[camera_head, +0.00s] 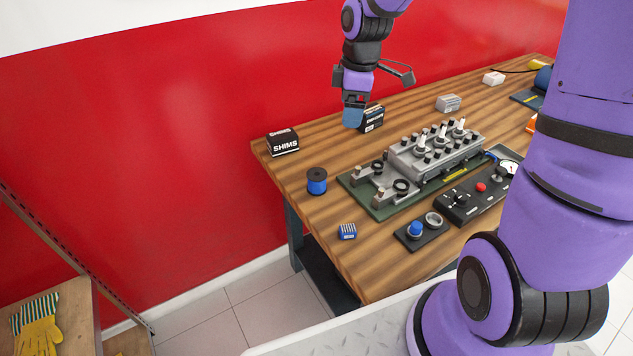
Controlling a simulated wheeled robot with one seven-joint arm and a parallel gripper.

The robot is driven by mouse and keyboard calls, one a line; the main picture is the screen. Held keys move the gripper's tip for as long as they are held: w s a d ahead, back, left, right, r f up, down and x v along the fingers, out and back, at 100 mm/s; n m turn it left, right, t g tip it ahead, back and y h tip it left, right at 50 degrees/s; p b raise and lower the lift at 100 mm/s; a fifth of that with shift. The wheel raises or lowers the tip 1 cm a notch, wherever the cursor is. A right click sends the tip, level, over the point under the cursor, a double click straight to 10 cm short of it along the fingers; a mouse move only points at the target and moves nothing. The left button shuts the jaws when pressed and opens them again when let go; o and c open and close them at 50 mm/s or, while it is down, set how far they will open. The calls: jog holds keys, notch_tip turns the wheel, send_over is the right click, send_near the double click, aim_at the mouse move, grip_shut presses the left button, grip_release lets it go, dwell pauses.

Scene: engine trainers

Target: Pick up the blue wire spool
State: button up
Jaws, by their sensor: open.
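The blue wire spool (317,182) stands upright near the left end of the wooden workbench (330,217). It has dark flanges and blue wire around its middle. My gripper (353,115) is above the back part of the bench, up and to the right of the spool in the picture. It is open and apart from the spool. Its fingers partly cover a dark box (373,118) behind them, and I cannot tell whether they touch it. Nothing shows between the fingers.
A black SHIMS box (283,142) stands behind the spool. The engine trainer (435,150) on a green plate is to its right. Bare wood surrounds the spool. A red wall (180,120) backs the bench.

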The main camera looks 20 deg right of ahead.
aim_at(317, 174)
jog(key=w+a+f+n+y, duration=0.1)
jog(key=w+a+f+n, duration=0.1)
jog(key=f, duration=0.6)
jog(key=w+a+f+n+g+y, duration=0.1)
jog(key=w+a+f+n, duration=0.1)
jog(key=f, duration=0.7)
jog(key=w+a+f+n+y, duration=0.1)
jog(key=w+f+n, duration=0.1)
jog(key=f, duration=0.7)
jog(key=shift+w+a+n+y, duration=0.3)
jog(key=shift+w+a, duration=0.1)
jog(key=shift+w, duration=0.1)
jog(key=c, duration=1)
